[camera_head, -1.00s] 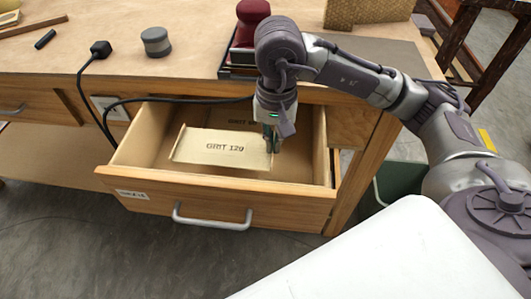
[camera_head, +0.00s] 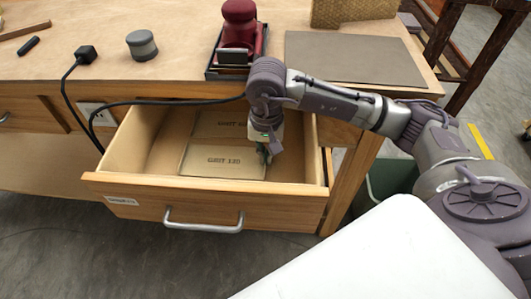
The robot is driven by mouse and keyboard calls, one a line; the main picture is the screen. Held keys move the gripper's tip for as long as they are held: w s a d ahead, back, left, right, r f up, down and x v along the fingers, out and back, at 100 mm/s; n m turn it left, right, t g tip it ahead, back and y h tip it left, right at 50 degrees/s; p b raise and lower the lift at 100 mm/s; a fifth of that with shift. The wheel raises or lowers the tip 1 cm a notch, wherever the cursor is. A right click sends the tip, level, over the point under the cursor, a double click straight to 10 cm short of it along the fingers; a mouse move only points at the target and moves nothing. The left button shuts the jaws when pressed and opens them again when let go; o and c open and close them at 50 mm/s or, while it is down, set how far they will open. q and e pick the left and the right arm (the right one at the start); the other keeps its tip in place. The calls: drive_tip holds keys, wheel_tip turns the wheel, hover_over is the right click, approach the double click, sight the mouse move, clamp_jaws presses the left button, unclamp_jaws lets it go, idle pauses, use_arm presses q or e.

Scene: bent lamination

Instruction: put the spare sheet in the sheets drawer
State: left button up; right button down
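The sheets drawer (camera_head: 128,182) is pulled open under the bench top, with a label and a metal handle on its front. The spare sheet (camera_head: 205,171), tan with dark printing, is inside it, low and looking flat. Another printed sheet (camera_head: 217,123) shows behind it, farther back in the drawer. My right gripper (camera_head: 266,155) points down into the drawer at the right edge of the spare sheet. Its fingertips are small and partly hidden, so I cannot tell whether they still pinch the edge. My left gripper is not in view.
A red sander (camera_head: 239,22) stands on a dark base on the bench, its black cable (camera_head: 170,101) running over the drawer's back left. A grey round block (camera_head: 141,44) and a flat grey mat (camera_head: 350,57) lie on the bench. A green bin (camera_head: 388,180) stands right of the drawer.

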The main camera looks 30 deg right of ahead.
drive_tip(key=shift+f, duration=0.1)
drive_tip(key=c, duration=1.8)
unclamp_jaws()
drive_tip(key=o, duration=0.5)
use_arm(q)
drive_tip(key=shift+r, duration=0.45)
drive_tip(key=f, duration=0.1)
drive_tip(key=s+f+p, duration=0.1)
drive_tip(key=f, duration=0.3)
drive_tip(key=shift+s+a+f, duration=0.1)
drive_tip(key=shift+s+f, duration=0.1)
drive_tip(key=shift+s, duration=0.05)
use_arm(e)
wheel_tip(320, 180, up, 12)
drive_tip(key=shift+r, duration=0.15)
